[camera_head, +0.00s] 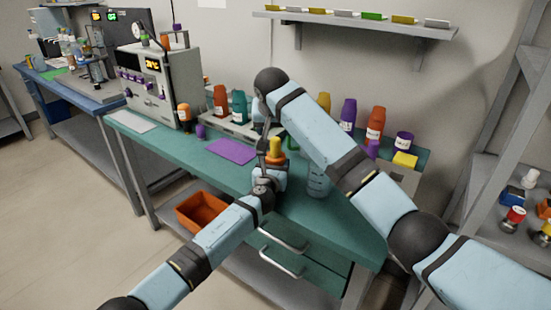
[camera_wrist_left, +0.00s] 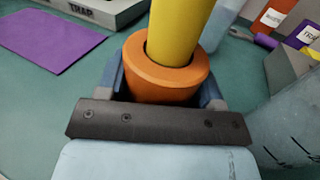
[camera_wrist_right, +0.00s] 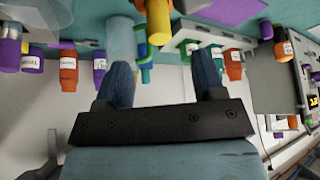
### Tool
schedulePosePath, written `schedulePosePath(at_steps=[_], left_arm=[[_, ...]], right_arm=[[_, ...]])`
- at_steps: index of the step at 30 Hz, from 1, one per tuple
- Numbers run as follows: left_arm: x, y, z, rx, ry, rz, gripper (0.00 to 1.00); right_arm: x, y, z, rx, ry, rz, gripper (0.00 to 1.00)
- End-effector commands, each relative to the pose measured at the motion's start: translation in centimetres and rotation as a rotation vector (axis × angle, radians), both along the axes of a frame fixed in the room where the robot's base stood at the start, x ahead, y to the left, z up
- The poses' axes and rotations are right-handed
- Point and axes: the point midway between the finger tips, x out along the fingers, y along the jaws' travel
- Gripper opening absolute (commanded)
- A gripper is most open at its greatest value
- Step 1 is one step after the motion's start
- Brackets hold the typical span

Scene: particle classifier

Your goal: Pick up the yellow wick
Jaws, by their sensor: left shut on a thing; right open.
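The yellow wick (camera_wrist_left: 178,32) stands upright in an orange ring-shaped holder (camera_wrist_left: 165,78) in the left wrist view. My left gripper (camera_wrist_left: 162,92) is shut around the orange holder, one finger on each side. In the head view the wick (camera_head: 274,143) and holder show above the green bench. My right gripper (camera_wrist_right: 163,65) is open and empty. The right wrist view is upside down; the wick (camera_wrist_right: 158,24) shows beyond and between its fingers, apart from them. In the head view the right gripper is hard to make out beside the wick.
A clear beaker (camera_head: 318,182) stands on the bench right of the left gripper. A purple mat (camera_head: 231,151) lies to the left. Labelled bottles (camera_head: 348,114) stand along the back, near a yellow block (camera_head: 405,160). An orange bin (camera_head: 203,212) sits below the bench.

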Motion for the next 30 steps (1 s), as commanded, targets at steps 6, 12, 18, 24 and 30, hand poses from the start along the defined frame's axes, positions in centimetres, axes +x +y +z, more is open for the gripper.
schedulePosePath(at_steps=[6,12,18,24,30], left_arm=[[0.0,0.0,0.0,0.000,0.000,0.000,0.13],[0.0,0.0,0.0,0.000,0.000,0.000,0.13],[0.0,0.0,0.0,0.000,0.000,0.000,0.13],[0.0,0.0,0.0,0.000,0.000,0.000,0.13],[0.0,0.0,0.0,0.000,0.000,0.000,0.13]], right_arm=[[1.6,-0.1,-2.8,-0.001,0.000,0.002,0.63],[2.4,-0.2,-4.1,-0.001,0.002,0.002,0.63],[4.0,-0.4,-6.6,-0.001,0.001,0.002,0.63],[4.6,-0.4,-7.7,-0.001,0.001,0.003,0.63],[4.6,-0.4,-7.7,0.000,0.000,0.004,0.56]])
